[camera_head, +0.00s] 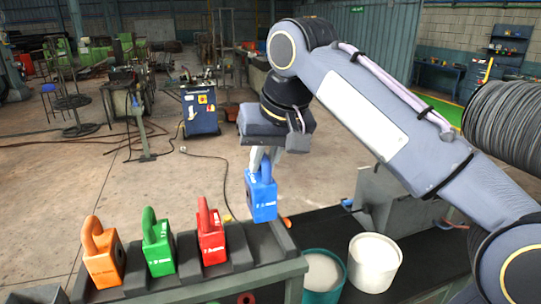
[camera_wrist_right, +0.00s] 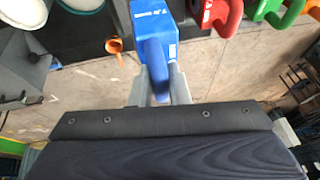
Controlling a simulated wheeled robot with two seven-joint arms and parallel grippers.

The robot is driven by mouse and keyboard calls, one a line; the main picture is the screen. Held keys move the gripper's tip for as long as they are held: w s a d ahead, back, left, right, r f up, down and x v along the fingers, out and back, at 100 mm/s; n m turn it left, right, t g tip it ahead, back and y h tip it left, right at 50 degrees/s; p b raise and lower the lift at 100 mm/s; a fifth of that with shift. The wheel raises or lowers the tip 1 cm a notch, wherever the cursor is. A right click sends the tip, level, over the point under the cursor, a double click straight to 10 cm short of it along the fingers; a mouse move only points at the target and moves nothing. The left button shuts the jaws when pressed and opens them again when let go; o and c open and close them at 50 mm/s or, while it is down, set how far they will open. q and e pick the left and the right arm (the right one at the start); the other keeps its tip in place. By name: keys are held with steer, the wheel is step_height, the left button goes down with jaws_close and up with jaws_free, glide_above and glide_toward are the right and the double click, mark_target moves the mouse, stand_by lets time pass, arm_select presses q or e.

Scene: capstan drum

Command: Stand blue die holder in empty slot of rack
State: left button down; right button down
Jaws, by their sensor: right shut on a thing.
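The blue die holder (camera_head: 262,196) is a block with a loop handle on top. My right gripper (camera_head: 263,160) is shut on that handle and holds the block upright, over the right end of the dark rack (camera_head: 238,247). In the right wrist view, the blue die holder (camera_wrist_right: 153,35) hangs from its handle between the two fingers (camera_wrist_right: 158,88). The rack bears an orange holder (camera_head: 103,262), a green holder (camera_head: 158,250) and a red holder (camera_head: 211,238). The empty slot is right of the red one, below the blue block. Whether the block touches the rack cannot be told. My left gripper is out of view.
A teal bucket (camera_head: 323,275) and a white bucket (camera_head: 374,262) stand right of the rack. A small orange piece (camera_wrist_right: 115,45) lies near the rack's right end. A grey machine block (camera_head: 380,195) stands farther right.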

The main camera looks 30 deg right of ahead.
mark_target(263, 184)
steer(key=shift+f, duration=0.3)
steer(key=shift+a+f, duration=0.2)
steer(key=shift+f, duration=1.45)
steer(key=shift+d, duration=0.1)
steer(key=shift+s+f+b, duration=0.15)
steer(key=shift+f+b, duration=0.15)
steer(key=shift+f, duration=0.15)
steer(key=shift+f+b, duration=0.9)
steer(key=shift+f, duration=0.35)
